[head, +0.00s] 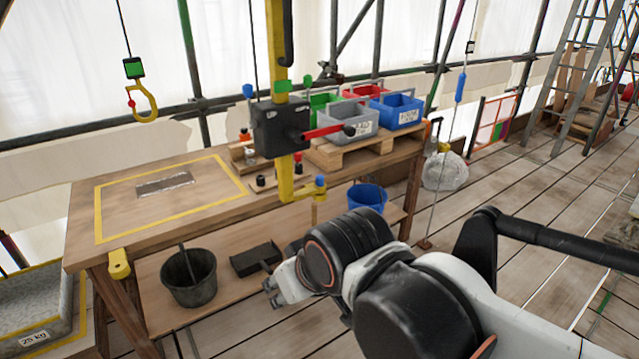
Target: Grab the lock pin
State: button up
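I cannot tell for sure which part is the lock pin. A small pin with a blue head (320,182) stands upright at the yellow bracket on the lower end of the yellow post (285,178), by the table's front edge. Small black and red pegs (261,181) stand in a wooden block on the table. My gripper (271,292) is low in front of the table, below and left of the bracket, apart from all of these. Its small fingertips look spread, with nothing between them.
The wooden workbench (130,225) has a yellow-outlined area. A black box with a red lever (322,132) sits on the post. Bins (398,112) stand on a pallet. A bucket (188,278) and a black tray (255,259) are on the lower shelf. A yellow hook (145,103) hangs left.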

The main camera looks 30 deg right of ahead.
aim_at(320, 178)
jog(key=l+u, duration=0.25)
jog(key=l, duration=0.8)
jog(key=k+l+u, duration=0.1)
jog(key=l+u, duration=0.2)
jog(key=l, duration=0.7)
